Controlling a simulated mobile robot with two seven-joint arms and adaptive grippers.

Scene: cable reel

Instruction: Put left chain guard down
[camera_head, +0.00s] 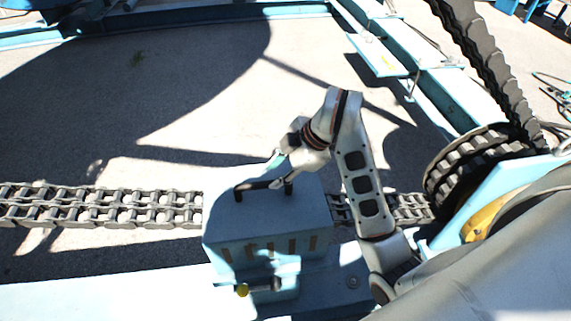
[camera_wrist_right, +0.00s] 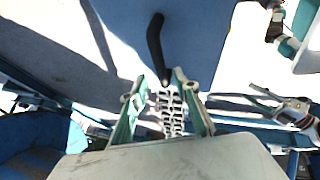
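The light blue box-shaped chain guard (camera_head: 265,223) stands across the chain line in the head view, with a black bar handle (camera_head: 258,186) on its top. The chain (camera_head: 100,207) disappears at its left side and shows again on its right. My right gripper (camera_head: 280,163) is at the handle's right end, partly hidden by its own wrist. In the right wrist view, its teal fingers (camera_wrist_right: 160,78) are spread, with the end of the black handle (camera_wrist_right: 154,45) near their tips. My left gripper is not in the head view; a gripper-like part (camera_wrist_right: 290,110) shows at the wrist view's right.
A large sprocket (camera_head: 470,160) with a rising chain (camera_head: 485,55) stands at the right. The concrete floor (camera_head: 210,105) behind the guard is clear.

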